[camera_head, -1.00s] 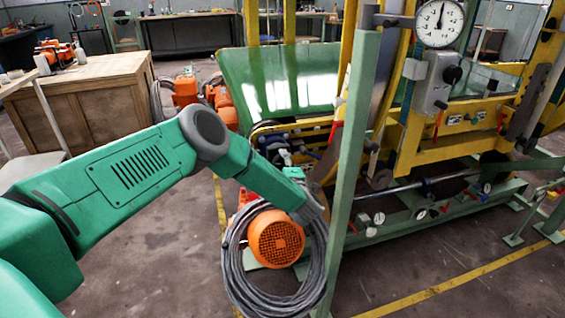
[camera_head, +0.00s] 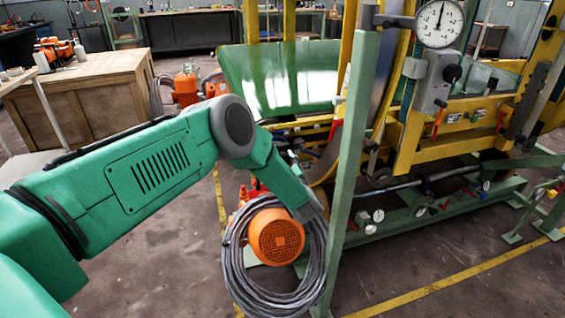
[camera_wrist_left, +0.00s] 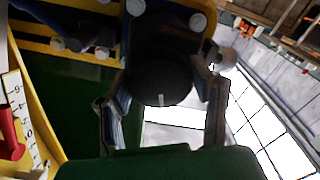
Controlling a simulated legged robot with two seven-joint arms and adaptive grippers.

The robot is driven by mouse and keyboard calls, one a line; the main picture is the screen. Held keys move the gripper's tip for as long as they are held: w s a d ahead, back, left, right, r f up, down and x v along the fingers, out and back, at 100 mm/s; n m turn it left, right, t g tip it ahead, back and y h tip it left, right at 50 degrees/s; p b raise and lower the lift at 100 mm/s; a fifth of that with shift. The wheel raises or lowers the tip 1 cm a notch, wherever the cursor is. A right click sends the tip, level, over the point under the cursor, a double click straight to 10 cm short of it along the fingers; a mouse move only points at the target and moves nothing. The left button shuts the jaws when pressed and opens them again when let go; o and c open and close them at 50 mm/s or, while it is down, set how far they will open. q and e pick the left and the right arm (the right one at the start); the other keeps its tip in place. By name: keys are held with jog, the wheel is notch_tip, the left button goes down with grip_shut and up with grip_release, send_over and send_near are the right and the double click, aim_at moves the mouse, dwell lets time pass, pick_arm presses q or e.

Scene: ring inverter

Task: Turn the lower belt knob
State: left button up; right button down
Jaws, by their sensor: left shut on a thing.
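A round black knob (camera_wrist_left: 160,78) with a short white mark near its lower rim is in the middle of the left wrist view. My left gripper (camera_wrist_left: 163,96) has one finger on each side of the knob and is shut on it. In the head view my left arm reaches down to the green post, and its wrist (camera_head: 305,205) is beside the post; the fingers and the held knob are hidden there. My right gripper is in neither view.
The upright green post (camera_head: 348,170) stands close to my left wrist. A coiled grey cable (camera_head: 240,285) and an orange motor (camera_head: 276,238) are below it. A dial gauge (camera_head: 439,23) is at upper right. Open floor (camera_head: 150,280) lies at lower left.

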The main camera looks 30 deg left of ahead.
pick_arm(q)
jog(key=shift+w+r+m, duration=0.2)
jog(key=shift+r+m, duration=0.1)
jog(key=shift+m, duration=0.7)
jog(key=o, duration=1.2)
jog(key=shift+c, duration=0.2)
jog(key=shift+a+f, duration=0.1)
jog(key=shift+f, duration=0.15)
jog(key=v, duration=1.2)
jog(key=shift+f, duration=0.15)
